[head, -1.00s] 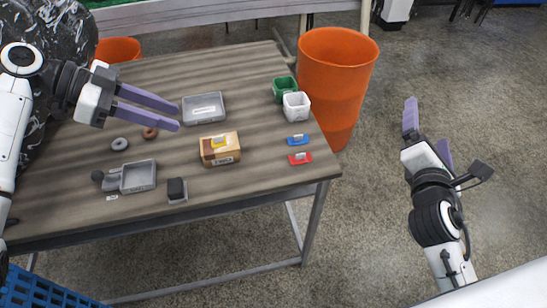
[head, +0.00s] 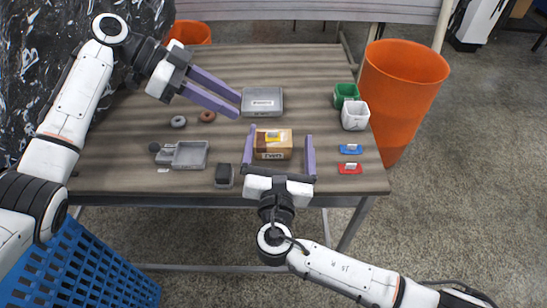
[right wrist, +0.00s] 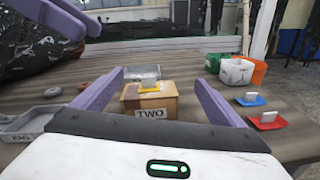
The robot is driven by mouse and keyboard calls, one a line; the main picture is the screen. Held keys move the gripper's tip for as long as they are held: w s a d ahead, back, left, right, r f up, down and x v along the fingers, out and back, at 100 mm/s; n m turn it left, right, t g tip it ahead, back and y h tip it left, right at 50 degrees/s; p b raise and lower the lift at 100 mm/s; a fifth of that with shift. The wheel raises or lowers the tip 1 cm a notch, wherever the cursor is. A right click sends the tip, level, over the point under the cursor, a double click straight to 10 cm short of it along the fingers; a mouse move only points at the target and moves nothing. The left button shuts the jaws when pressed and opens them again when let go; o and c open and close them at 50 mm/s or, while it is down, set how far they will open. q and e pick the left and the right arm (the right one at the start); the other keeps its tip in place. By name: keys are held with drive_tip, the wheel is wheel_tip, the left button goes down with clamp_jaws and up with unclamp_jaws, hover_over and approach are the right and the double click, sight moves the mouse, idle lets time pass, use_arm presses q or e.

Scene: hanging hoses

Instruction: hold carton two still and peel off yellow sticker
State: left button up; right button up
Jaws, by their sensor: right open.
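Carton two (head: 273,150) is a small brown box labelled TWO near the table's middle; it also shows in the right wrist view (right wrist: 150,103). The yellow sticker (head: 272,136) lies on its top with a pale tab, also seen in the right wrist view (right wrist: 149,88). My right gripper (head: 280,143) is open, its purple fingers on either side of the carton with gaps showing. My left gripper (head: 239,105) is above the table, up and left of the carton, with its two fingers apart and nothing seen between them.
A grey labelled tray (head: 262,115) sits behind the carton. A grey pan (head: 185,166) and a dark block (head: 224,176) lie left. Green (head: 345,91) and white (head: 355,114) bins, and blue (head: 350,149) and red (head: 349,169) tabbed pieces, are right. An orange barrel (head: 400,70) stands beyond.

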sight(273, 142)
drive_tip(key=s+n, duration=0.1)
drive_tip(key=s+a+f+n, duration=0.1)
drive_tip(key=s+y, duration=0.1)
drive_tip(key=shift+a+f+n, duration=0.3)
drive_tip(key=shift+f+n, duration=0.05)
drive_tip(key=shift+n, duration=0.05)
drive_tip(key=w, duration=1)
drive_tip(key=shift+f, duration=0.1)
